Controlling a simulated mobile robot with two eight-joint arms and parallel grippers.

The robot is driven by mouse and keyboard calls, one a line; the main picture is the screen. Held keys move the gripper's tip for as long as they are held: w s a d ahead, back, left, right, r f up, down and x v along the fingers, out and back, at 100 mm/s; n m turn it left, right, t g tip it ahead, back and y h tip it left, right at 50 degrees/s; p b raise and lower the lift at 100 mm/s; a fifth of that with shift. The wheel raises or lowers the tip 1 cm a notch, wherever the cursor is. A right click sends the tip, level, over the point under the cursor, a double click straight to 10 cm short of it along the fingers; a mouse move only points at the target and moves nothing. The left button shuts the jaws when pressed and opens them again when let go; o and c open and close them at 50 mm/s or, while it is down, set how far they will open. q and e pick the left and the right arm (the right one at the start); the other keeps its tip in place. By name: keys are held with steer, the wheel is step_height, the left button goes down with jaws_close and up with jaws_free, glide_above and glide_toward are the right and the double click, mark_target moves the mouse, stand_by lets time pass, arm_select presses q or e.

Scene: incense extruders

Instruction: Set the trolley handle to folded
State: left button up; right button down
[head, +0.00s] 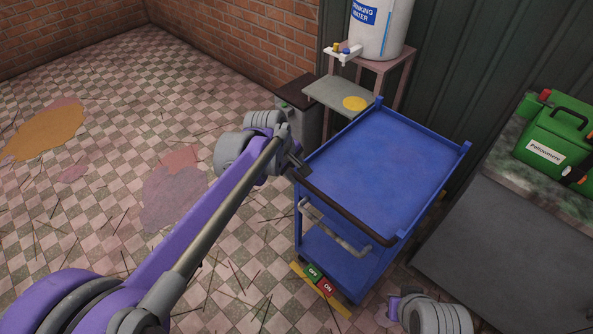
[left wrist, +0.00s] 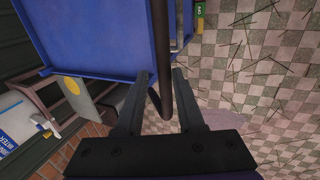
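The blue trolley (head: 385,160) stands right of centre in the head view, its top tray empty. A dark bar handle (head: 345,210) runs along its near-left edge, about level with the tray. I cannot tell its fold angle. A pale grey tube (head: 338,232) sits below it. My left gripper (head: 298,168) is at the far end of the dark handle. In the left wrist view, the handle (left wrist: 161,50) passes between the fingers of my left gripper (left wrist: 161,75), which stand apart with a gap visible. My right gripper is not visible.
Green OFF and red ON pedals (head: 320,280) sit low at the trolley's near side. A grey bench with a green can (head: 555,135) stands right. A water container (head: 382,25) on a stand is behind. The checkered floor at left is open, with scattered sticks and stains.

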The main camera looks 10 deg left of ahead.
arm_select(q)
steer(key=shift+o, duration=0.8)
steer(key=p+v, duration=0.1)
steer(key=v, duration=1)
steer(key=shift+f, duration=0.1)
steer(key=s+a+f+m+y+p, duration=0.1)
steer(key=s+a+f+m+p, duration=0.1)
steer(key=s, duration=0.5)
steer(key=s+a+f+m+t+p, duration=0.1)
steer(key=s+a+f+m+p, duration=0.1)
steer(key=s+m, duration=0.3)
steer(key=s+a+f+m+y+p, duration=0.1)
steer(key=s+a+f+m+p, duration=0.1)
steer(key=s, duration=0.8)
steer(key=shift+s+a+f+m+t+y, duration=0.15)
steer(key=shift+a+f+m+t+y, duration=0.2)
steer(key=shift+a+f+m, duration=0.55)
steer(key=shift+d, duration=0.2)
